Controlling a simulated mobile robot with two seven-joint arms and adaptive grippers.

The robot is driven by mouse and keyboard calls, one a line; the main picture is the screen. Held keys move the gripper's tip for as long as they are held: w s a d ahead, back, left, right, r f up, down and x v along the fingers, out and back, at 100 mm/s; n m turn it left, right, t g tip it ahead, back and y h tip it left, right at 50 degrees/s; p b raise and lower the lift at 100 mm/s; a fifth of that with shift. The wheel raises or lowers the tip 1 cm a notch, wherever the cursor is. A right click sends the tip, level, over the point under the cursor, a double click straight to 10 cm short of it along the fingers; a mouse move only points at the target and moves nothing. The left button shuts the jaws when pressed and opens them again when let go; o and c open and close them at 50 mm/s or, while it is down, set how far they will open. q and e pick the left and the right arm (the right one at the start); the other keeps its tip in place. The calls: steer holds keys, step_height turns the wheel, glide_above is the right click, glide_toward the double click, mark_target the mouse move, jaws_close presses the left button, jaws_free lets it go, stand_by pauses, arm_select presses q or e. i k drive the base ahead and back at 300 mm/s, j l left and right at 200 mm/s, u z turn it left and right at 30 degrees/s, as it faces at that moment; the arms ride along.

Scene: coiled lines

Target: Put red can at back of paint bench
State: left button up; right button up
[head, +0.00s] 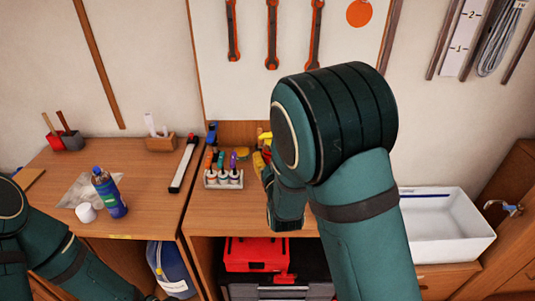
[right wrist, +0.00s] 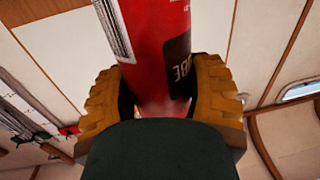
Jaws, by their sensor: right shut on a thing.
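My right gripper (right wrist: 164,92) is shut on the red can (right wrist: 150,40), with one ridged yellow-brown finger on each side. The can shows a dark label patch with pale lettering; its upper end is cut off by the frame. In the head view my right arm hides this gripper and the can. The paint bench (head: 145,212) is the wooden bench at left. A blue spray can (head: 108,192) stands on it beside a white cap (head: 86,212) and a crumpled sheet (head: 76,190). My left arm crosses the lower left; its gripper is not seen.
Brush cups (head: 72,140) and a wooden box (head: 160,142) line the paint bench's back. A white-and-black bar (head: 184,165) lies near its right edge. On the adjoining bench stands a bottle rack (head: 223,180). A white sink (head: 440,240) is at right.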

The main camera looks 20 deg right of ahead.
mark_target(121, 147)
steer(key=j+u, duration=0.4)
steer(key=i+j+u, duration=0.15)
steer(key=j+u, duration=0.2)
steer(key=i+j+u, duration=0.15)
steer(key=j+u, duration=0.25)
steer(key=i+l, duration=0.1)
steer(key=i, duration=0.35)
steer(key=i+l, duration=0.1)
steer(key=i, duration=0.35)
steer(key=l+z, duration=0.05)
